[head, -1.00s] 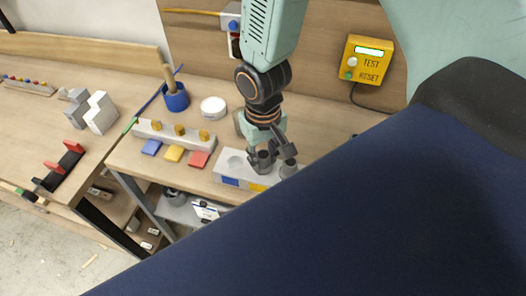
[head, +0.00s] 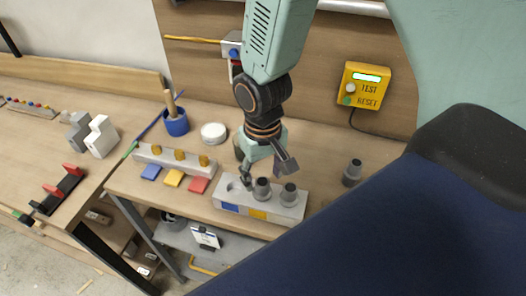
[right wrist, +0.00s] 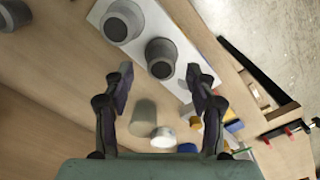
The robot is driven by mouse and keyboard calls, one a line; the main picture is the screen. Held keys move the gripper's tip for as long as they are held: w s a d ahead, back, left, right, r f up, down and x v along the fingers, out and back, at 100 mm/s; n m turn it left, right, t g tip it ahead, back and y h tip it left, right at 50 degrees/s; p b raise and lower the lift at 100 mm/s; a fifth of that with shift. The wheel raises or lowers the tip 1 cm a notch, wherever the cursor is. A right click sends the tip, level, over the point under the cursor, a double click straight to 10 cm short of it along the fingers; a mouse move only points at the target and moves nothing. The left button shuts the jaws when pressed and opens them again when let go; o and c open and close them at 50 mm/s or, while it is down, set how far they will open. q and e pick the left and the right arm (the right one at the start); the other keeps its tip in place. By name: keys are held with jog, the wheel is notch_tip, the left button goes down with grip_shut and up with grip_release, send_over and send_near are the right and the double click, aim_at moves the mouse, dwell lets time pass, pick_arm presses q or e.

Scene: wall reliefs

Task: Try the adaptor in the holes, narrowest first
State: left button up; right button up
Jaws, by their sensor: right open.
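A pale grey block (head: 238,199) with blue and yellow labels stands on the bench. Its left hole (head: 233,187) looks empty. One dark grey adaptor (head: 262,189) stands upright in the middle and another (head: 289,195) at the right end. A third adaptor (head: 352,173) stands on the bench to the right. My right gripper (head: 267,173) is open just above the middle adaptor, its fingers apart from it. In the right wrist view, the open gripper (right wrist: 160,84) holds nothing, and the middle adaptor (right wrist: 161,57) lies beyond the fingertips. My left gripper is out of view.
A grey bar (head: 165,157) with brass knobs stands left, with blue, yellow and red pads (head: 172,178) before it. Behind are a blue pot (head: 176,124) and a white disc (head: 213,133). A yellow test box (head: 361,86) hangs on the back panel.

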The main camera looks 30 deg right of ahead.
notch_tip(320, 180, up, 9)
dwell(0.3)
jog(key=shift+s+a, duration=0.15)
dwell(0.8)
